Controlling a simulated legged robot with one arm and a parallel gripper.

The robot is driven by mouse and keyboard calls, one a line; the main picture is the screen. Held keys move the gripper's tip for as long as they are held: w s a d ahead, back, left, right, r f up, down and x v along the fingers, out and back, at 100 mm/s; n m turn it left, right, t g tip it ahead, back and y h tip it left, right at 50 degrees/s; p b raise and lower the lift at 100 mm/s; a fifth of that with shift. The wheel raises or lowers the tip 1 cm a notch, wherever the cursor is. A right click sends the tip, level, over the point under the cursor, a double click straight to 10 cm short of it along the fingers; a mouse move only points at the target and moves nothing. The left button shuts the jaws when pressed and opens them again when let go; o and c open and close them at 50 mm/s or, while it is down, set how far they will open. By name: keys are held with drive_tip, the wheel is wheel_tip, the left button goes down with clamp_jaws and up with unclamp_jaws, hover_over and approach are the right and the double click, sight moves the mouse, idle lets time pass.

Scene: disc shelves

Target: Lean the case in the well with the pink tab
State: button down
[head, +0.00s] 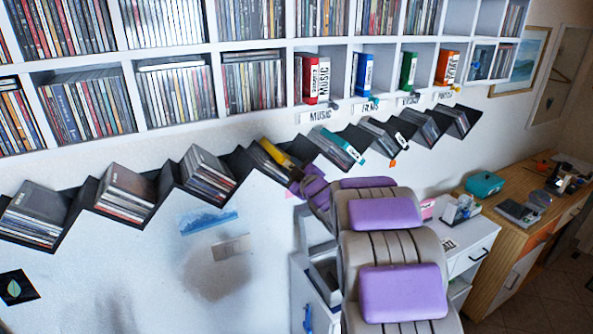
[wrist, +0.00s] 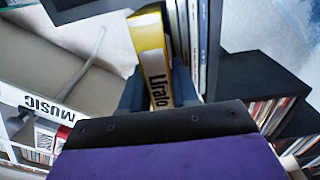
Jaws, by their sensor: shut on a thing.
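A yellow case (head: 276,153) with dark lettering on its spine is in my gripper, over a well of the dark zigzag shelf. In the wrist view the yellow case (wrist: 152,58) stands between the two blue-grey fingers of my gripper (wrist: 158,92). Dark cases (head: 262,160) lean in the same well; their pale spines (wrist: 196,40) are close beside the yellow case. A small pink tab (head: 290,194) shows on the wall just below this well, partly by my arm. The yellow case's lower end is hidden, so I cannot tell whether it rests on the shelf.
Neighbouring wells hold leaning stacks (head: 207,172) on the left and a teal case (head: 342,144) on the right. An orange tab (head: 393,163) is farther right. Cubbies with red (head: 311,78), blue (head: 362,74), green and orange cases are above. A white cabinet (head: 470,250) stands at lower right.

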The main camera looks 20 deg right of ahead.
drive_tip(key=shift+w+a, duration=0.1)
drive_tip(key=shift+a, duration=0.2)
drive_tip(key=shift+r, duration=0.1)
drive_tip(key=c, duration=1.2)
unclamp_jaws()
drive_tip(key=shift+d, duration=0.15)
drive_tip(key=o, duration=0.4)
drive_tip(key=shift+d, duration=0.3)
drive_tip(key=shift+a, duration=0.15)
drive_tip(key=shift+a, duration=0.1)
